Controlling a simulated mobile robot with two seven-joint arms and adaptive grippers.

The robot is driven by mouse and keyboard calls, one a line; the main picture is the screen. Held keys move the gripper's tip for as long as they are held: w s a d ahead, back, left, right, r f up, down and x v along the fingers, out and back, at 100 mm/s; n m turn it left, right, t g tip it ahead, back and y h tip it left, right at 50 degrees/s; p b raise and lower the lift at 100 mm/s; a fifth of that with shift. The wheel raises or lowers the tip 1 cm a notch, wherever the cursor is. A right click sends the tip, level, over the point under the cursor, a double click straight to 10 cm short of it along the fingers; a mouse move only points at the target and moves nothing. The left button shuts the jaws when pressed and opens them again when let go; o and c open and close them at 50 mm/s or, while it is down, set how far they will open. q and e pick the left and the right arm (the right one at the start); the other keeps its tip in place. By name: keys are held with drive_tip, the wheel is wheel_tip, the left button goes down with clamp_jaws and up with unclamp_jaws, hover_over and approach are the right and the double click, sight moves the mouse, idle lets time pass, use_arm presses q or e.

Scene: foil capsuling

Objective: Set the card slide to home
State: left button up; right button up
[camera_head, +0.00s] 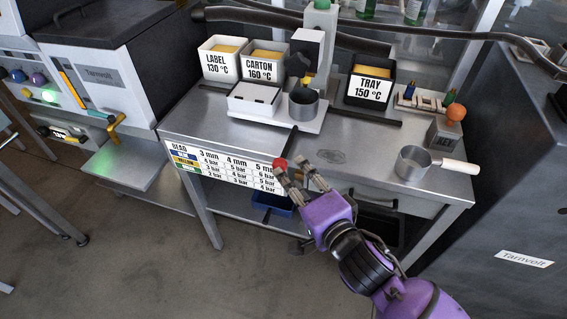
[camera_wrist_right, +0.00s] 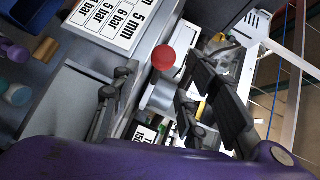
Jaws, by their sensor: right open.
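A red knob (camera_head: 280,163) sits at the table's front edge, at the near end of a dark rod (camera_head: 288,144). The rod runs back toward a pale plate (camera_head: 306,121) that bears a white box (camera_head: 254,98) and a grey metal cup (camera_head: 303,104). Which part is the card slide itself is not clear. My right gripper (camera_head: 300,178) is open, its fingers close beside the knob. In the right wrist view the red knob (camera_wrist_right: 163,58) shows just beyond the open fingers of the right gripper (camera_wrist_right: 150,95), not clasped. My left gripper is not in view.
Bins marked LABEL (camera_head: 219,67), CARTON (camera_head: 261,70) and TRAY (camera_head: 369,91) stand along the back. A saucepan (camera_head: 411,165) and a grey block with an orange ball (camera_head: 455,115) are at the right. A settings chart (camera_head: 225,168) hangs on the front edge.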

sight(281, 165)
drive_tip(key=x, duration=0.7)
drive_tip(key=shift+a, duration=0.15)
drive_tip(key=shift+c, duration=0.5)
clamp_jaws()
drive_tip(key=shift+f, duration=0.1)
